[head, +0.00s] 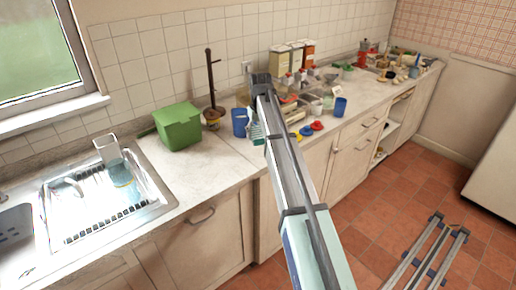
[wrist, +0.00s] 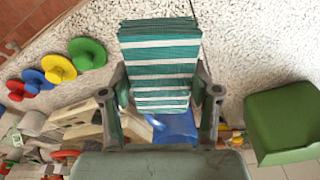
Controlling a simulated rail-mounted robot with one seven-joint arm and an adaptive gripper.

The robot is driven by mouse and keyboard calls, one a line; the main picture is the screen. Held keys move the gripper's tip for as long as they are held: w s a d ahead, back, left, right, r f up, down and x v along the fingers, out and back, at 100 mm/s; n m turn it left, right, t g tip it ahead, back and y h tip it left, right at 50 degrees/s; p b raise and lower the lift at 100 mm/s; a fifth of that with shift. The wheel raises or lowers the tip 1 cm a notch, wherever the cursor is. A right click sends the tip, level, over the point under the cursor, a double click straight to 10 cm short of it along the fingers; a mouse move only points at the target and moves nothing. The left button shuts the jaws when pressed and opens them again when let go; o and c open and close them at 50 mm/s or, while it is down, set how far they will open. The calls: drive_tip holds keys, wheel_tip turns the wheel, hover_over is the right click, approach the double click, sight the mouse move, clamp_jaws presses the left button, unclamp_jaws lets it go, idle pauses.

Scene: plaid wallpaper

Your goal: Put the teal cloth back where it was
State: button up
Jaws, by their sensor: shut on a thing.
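The teal cloth, with white stripes, shows in the wrist view (wrist: 160,62) between the two fingers of my gripper (wrist: 163,92). My gripper is shut on it. The cloth hangs folded in flat bands, with its far end against the pale counter in that view; I cannot tell whether it touches the counter. In the head view a small part of the cloth (head: 255,130) shows left of my arm, over the counter beside a blue cup (head: 239,122). My arm hides the fingers there.
A green bin (head: 180,126) stands left of the blue cup, near a dark upright holder (head: 212,90). Coloured knobbed discs (head: 317,125) lie right of my arm. The sink drainer (head: 100,205) is at left. Canisters and clutter fill the back right. Counter before the bin is clear.

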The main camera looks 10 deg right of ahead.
sight(258, 155)
drive_tip(key=shift+f+p, duration=0.75)
drive_tip(key=shift+f, duration=3.5)
drive_tip(key=shift+f, duration=0.1)
drive_tip(key=o, duration=1.4)
drive_tip(key=shift+o, duration=0.2)
drive_tip(key=r, duration=0.4)
drive_tip(key=s+r+b, duration=0.1)
drive_tip(key=r, duration=0.3)
drive_tip(key=r+b, duration=0.1)
drive_tip(key=r, duration=0.3)
drive_tip(key=shift+s+r, duration=0.1)
drive_tip(key=shift+s, duration=0.1)
